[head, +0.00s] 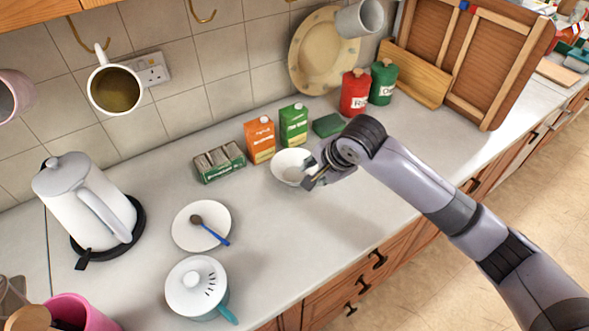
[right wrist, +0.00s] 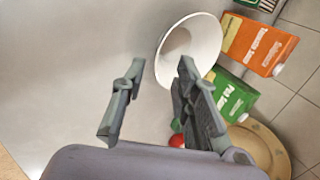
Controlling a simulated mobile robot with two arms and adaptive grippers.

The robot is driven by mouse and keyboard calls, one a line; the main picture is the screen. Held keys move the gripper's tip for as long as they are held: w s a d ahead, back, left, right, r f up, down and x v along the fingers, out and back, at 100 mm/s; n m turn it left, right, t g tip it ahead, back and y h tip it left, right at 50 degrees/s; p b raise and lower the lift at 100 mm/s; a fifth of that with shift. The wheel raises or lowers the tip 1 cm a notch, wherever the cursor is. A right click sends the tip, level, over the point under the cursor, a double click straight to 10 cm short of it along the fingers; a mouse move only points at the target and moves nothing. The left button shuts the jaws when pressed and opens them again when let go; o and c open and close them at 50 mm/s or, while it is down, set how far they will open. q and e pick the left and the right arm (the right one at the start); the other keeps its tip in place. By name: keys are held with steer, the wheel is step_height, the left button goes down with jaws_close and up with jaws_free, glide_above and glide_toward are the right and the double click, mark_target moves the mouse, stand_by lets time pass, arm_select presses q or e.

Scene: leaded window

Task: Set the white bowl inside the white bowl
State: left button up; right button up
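A white bowl (head: 287,165) sits on the worktop in front of the orange and green cartons. It also shows in the right wrist view (right wrist: 206,44), its open side facing the camera. I make out only one white bowl; whether another is nested in it I cannot tell. My right gripper (head: 311,173) is at the bowl's right side in the head view. In the right wrist view the right gripper (right wrist: 162,72) has its fingers spread with nothing between the tips. One finger overlaps the bowl's rim; whether it touches I cannot tell. My left gripper is not in view.
An orange carton (head: 260,140), a green carton (head: 293,125) and a green box (head: 220,163) stand close behind the bowl. A white plate (head: 187,232) with a spoon, a lidded pot (head: 195,284) and a kettle (head: 78,200) are left. The worktop right of my gripper is clear.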

steer(key=p+x, duration=0.1)
steer(key=x, duration=0.3)
steer(key=shift+w+f+p, duration=0.2)
steer(key=shift+f+p, duration=0.05)
steer(key=shift+p, duration=0.05)
steer(key=shift+w+a+f, duration=0.15)
steer(key=shift+f, duration=0.15)
steer(key=shift+c, duration=0.3)
jaws_close()
